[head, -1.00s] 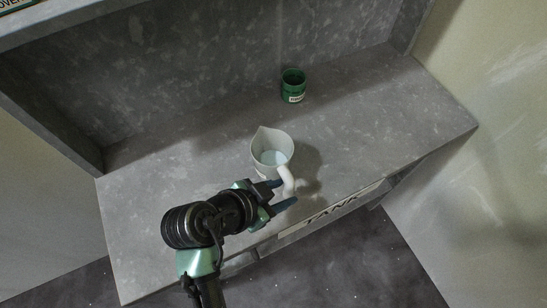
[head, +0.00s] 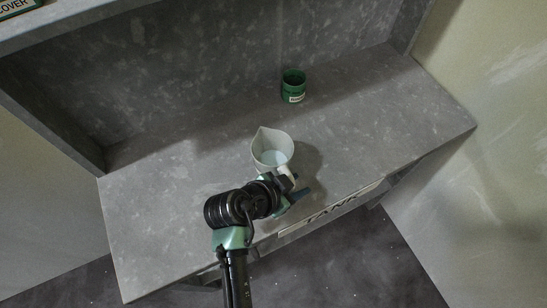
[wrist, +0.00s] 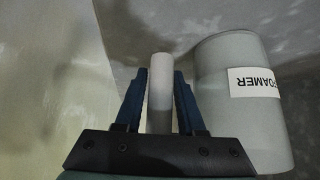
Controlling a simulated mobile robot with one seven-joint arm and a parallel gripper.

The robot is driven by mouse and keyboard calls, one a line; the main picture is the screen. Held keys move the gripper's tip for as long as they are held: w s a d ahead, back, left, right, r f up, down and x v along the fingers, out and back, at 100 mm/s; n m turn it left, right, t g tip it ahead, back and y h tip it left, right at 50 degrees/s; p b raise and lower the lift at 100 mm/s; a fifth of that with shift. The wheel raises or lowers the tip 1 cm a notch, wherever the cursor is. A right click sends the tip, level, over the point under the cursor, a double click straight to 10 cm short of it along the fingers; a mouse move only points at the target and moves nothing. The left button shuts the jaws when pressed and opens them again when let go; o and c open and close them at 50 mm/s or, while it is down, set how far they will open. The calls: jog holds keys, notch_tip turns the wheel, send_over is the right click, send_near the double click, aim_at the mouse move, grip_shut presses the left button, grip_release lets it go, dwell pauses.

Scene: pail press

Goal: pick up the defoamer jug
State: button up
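The defoamer jug (head: 270,152) is a pale, open-topped jug with a spout and some light liquid inside. It stands upright on the grey counter, and its white handle faces the front right. The wrist view shows its grey side (wrist: 235,115) with an upside-down label ending in "FOAMER". My gripper (head: 296,186) is at the handle. In the wrist view its two blue fingers (wrist: 160,100) stand on either side of the upright handle, with narrow gaps showing. The gripper is open, and the arm hides part of the handle in the head view.
A green open cup (head: 293,84) with a white label stands farther back on the counter (head: 390,110). A "TANK" sign (head: 330,208) is on the counter's front edge. Walls rise behind and at the sides. The counter right of the jug is clear.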

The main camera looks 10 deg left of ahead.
grip_shut()
jog(key=shift+r, duration=0.1)
dwell(1.1)
